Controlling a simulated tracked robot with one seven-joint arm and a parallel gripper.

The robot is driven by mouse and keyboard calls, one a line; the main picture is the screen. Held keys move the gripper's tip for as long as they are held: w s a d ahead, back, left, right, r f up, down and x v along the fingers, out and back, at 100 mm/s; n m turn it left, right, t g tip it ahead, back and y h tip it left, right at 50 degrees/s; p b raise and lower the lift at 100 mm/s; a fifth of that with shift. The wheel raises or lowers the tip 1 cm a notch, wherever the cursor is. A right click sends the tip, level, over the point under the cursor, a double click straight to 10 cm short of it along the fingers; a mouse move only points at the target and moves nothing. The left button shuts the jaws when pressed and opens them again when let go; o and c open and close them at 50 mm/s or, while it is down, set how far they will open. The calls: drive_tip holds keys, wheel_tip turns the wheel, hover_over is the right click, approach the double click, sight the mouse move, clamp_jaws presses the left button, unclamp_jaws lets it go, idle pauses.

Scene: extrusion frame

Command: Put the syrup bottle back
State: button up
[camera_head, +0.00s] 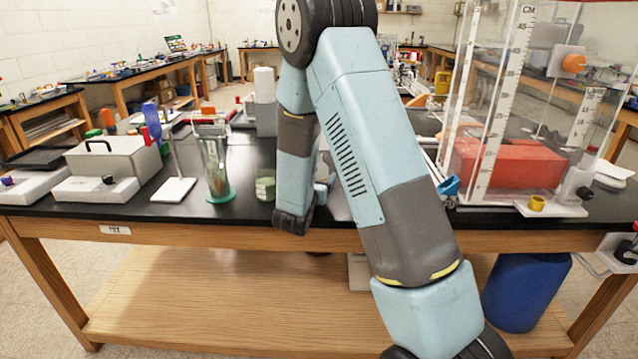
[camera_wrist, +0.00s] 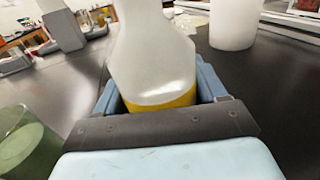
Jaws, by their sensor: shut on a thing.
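The syrup bottle (camera_wrist: 155,55) is a whitish, translucent bottle with yellow at its lower part, in the middle of the wrist view. My gripper (camera_wrist: 160,92) is shut on it, with a blue finger on each side of its lower body. The bottle looks upright and close to the black bench top; I cannot tell whether its base touches. Its top is cut off by the frame. In the head view my own arm hides the bottle and most of my gripper.
A greenish jar (camera_wrist: 22,140) stands close at the left in the wrist view. A white cylinder (camera_wrist: 235,24) stands beyond to the right. On the black bench are a glass cylinder with green base (camera_head: 217,165), a grey box (camera_head: 115,160) and a clear tank (camera_head: 515,110) with a red block.

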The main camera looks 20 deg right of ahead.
drive_tip(key=shift+f, duration=0.8)
drive_tip(key=shift+f, duration=0.15)
drive_tip(key=o, duration=1.1)
drive_tip(key=shift+o, duration=0.2)
